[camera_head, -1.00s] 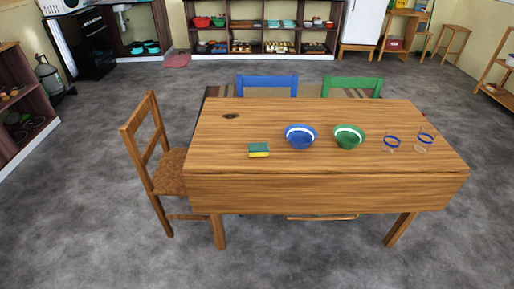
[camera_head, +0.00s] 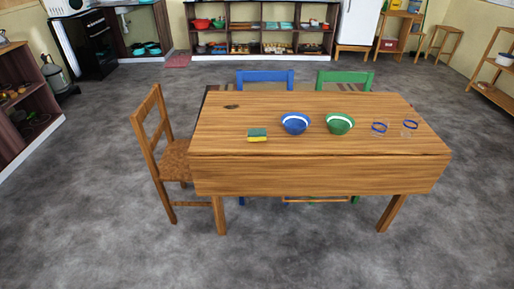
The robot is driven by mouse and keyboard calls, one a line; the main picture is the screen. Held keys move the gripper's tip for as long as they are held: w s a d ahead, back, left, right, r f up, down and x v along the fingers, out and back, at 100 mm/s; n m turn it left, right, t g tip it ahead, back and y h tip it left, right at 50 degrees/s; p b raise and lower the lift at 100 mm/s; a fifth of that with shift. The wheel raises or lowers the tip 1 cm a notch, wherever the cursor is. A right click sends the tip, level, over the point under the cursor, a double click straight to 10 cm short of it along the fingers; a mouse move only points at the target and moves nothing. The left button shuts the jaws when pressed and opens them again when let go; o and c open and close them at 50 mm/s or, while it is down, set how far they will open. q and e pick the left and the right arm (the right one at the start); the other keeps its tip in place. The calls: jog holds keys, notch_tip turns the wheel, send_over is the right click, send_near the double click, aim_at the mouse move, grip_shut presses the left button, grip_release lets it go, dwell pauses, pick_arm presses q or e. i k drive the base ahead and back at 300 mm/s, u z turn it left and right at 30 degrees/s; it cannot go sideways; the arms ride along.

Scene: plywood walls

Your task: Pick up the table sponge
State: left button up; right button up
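The sponge (camera_head: 257,135) is a small block, dark green on top and yellow below. It lies flat on the wooden table (camera_head: 330,172), left of the middle and a little in from the front edge. Nothing touches it except the tabletop. Neither of my grippers shows in the head view.
A blue bowl (camera_head: 296,124), a green bowl (camera_head: 340,124) and two clear glasses with blue rims (camera_head: 379,129) stand right of the sponge. A wooden chair (camera_head: 163,150) is at the table's left end; blue (camera_head: 265,78) and green (camera_head: 345,79) chairs stand behind. The floor in front is clear.

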aim_at(259, 134)
jog(key=z, duration=1.15)
jog(key=i, duration=0.85)
jog(key=z, duration=0.1)
